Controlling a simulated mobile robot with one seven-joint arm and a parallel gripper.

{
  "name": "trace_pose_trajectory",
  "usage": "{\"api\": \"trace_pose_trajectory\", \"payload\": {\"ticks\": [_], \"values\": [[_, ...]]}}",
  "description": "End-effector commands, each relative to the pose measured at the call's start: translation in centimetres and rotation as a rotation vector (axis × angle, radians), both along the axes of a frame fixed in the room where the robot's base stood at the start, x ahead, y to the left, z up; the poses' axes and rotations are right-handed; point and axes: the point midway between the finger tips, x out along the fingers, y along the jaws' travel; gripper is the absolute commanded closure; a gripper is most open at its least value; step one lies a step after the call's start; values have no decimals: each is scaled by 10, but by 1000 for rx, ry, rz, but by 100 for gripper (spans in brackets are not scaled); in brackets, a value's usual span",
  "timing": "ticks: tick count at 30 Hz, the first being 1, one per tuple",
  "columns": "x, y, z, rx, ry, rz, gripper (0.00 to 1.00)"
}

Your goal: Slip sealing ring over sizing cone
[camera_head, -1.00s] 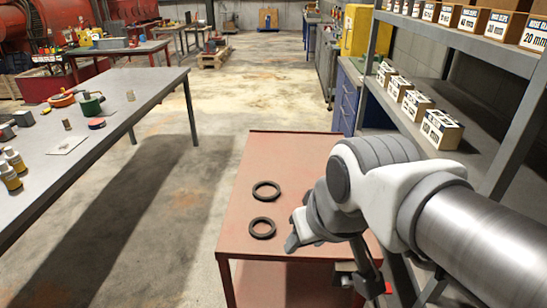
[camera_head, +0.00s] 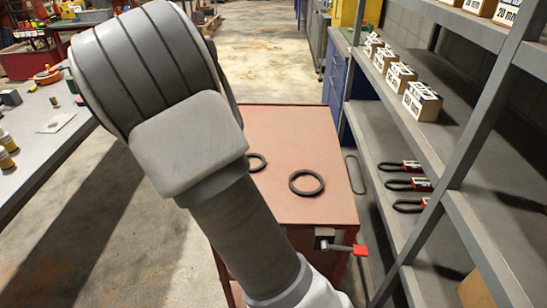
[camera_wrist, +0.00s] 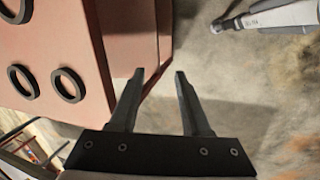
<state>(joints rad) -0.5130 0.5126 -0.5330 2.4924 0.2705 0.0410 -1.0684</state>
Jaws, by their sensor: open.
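Several dark rings lie flat on a red-topped table (camera_head: 285,130). In the head view one ring (camera_head: 306,183) is fully visible, and another ring (camera_head: 257,162) is partly hidden behind my arm. The wrist view shows three rings: one ring (camera_wrist: 68,84), another beside it (camera_wrist: 22,82), and a third cut off at the top left corner (camera_wrist: 15,10). My gripper (camera_wrist: 158,74) is open and empty, beside the table edge with floor below. It is hidden in the head view. I cannot make out a sizing cone in either view.
A clamp-like part with a red handle (camera_head: 340,247) sits at the table's front. A grey shelf rack (camera_head: 470,150) with boxes and tagged black loops (camera_head: 405,185) stands close on the right. A grey bench (camera_head: 50,160) is on the left, with open floor between.

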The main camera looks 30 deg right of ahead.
Motion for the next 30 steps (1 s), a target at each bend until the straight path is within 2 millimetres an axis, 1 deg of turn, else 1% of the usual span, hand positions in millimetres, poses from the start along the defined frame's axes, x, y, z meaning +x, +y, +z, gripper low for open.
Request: {"api": "trace_pose_trajectory", "payload": {"ticks": [1, 3, 6, 8, 9, 11, 14, 18, 21, 24, 27, 30], "values": [[-4, -11, -10, -62, 26, 49, 52], [-6, -28, -20, -147, 49, 119, 52], [-9, -52, -30, -275, 85, 230, 52], [-9, -68, -33, -356, 107, 299, 52], [-9, -78, -34, -413, 124, 346, 52], [-8, -94, -32, -499, 148, 420, 52], [-3, -118, -26, -649, 195, 550, 52], [8, -145, -8, -854, 258, 725, 52], [17, -156, 6, -973, 298, 827, 52], [25, -162, 16, -1059, 328, 898, 52], [30, -165, 22, -1110, 344, 941, 52], [33, -166, 23, -1131, 349, 958, 52]]}}
